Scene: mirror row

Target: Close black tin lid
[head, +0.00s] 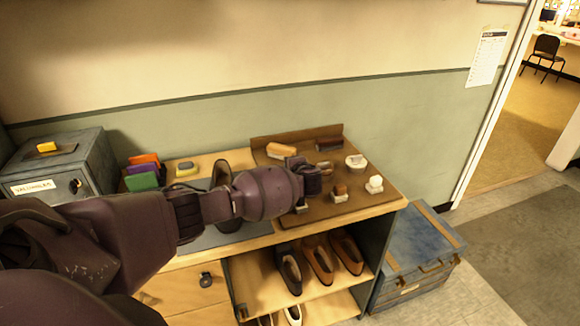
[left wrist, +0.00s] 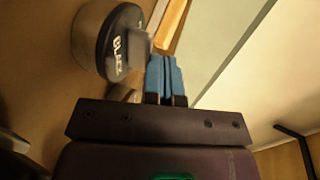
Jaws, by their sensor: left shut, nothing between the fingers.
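In the left wrist view, a round tin with a silvery side and a black lid (left wrist: 114,32) marked "BLACK" is at the upper left. The lid lies over the tin's end; whether it is fully seated I cannot tell. A blurred grey block overlaps the lid's right edge. My left gripper (left wrist: 163,62) has its blue fingers together and empty, just right of the tin; contact is unclear. In the head view, my left gripper (head: 318,180) is over the brown board, and I cannot make out the black tin there. My right gripper is not in view.
The brown board (head: 375,197) holds brushes, a pale round tin (head: 356,161) and small blocks with pale bases. A grey valuables box (head: 85,160) stands at the left. Shoes (head: 318,258) sit on the shelf below. A blue chest (head: 415,245) stands right of the bench.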

